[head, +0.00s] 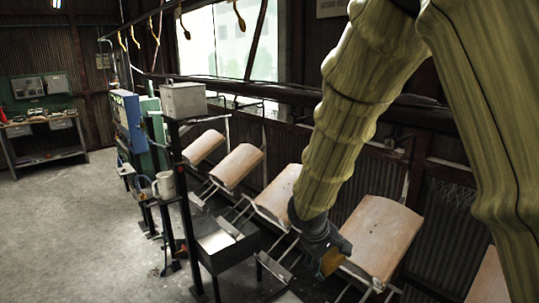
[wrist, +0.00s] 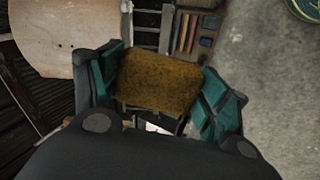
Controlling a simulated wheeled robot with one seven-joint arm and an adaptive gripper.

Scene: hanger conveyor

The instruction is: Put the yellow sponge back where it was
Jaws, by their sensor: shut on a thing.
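The yellow sponge (wrist: 158,79) is held between the two green-padded fingers of my gripper (wrist: 160,92) in the wrist view. In the head view the sponge (head: 329,262) shows as a small yellow-brown block at the end of my gripper (head: 327,252), in front of the curved wooden boards. It appears held in the air, but its exact height is hard to tell. The place where the sponge was before cannot be told from these frames.
Curved wooden boards (head: 382,238) stand in a row along the wall. A grey box (head: 183,100) and a mug (head: 164,185) sit on stands. Concrete floor at left (head: 70,220) is clear. A workbench (head: 42,122) stands far back.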

